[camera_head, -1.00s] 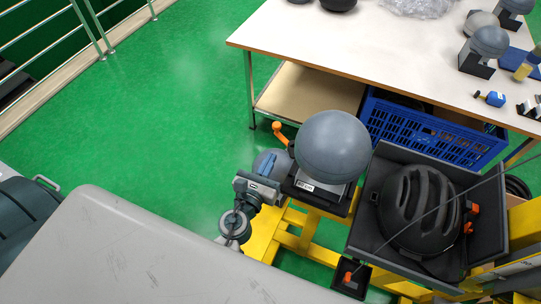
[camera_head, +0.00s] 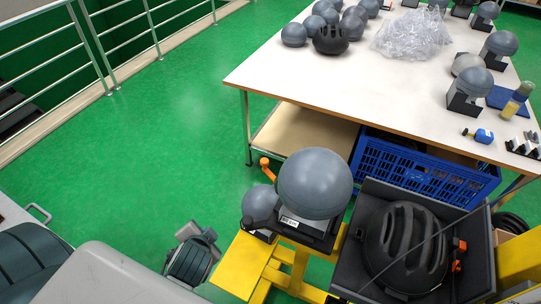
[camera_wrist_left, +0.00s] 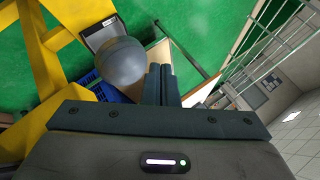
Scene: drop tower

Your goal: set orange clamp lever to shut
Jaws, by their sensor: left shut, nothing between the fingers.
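The orange clamp lever (camera_head: 266,168) stands up at the left side of the large grey ball-shaped headform (camera_head: 315,183), in the head view. A smaller grey ball (camera_head: 260,205) sits just left of the headform. I cannot make out the lever in the left wrist view. My left gripper (camera_wrist_left: 160,84) is shut and empty, with its fingers side by side beside a grey ball (camera_wrist_left: 121,62) in that view. Part of my left arm shows low in the head view, left of the yellow stand and apart from the lever. My right gripper is out of view.
A yellow stand (camera_head: 236,265) carries the headform. A black tray (camera_head: 365,200) with a black helmet (camera_head: 405,245) is to its right. Behind are a white table (camera_head: 300,75) and a blue crate (camera_head: 415,172). Green floor (camera_head: 160,150) is clear on the left.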

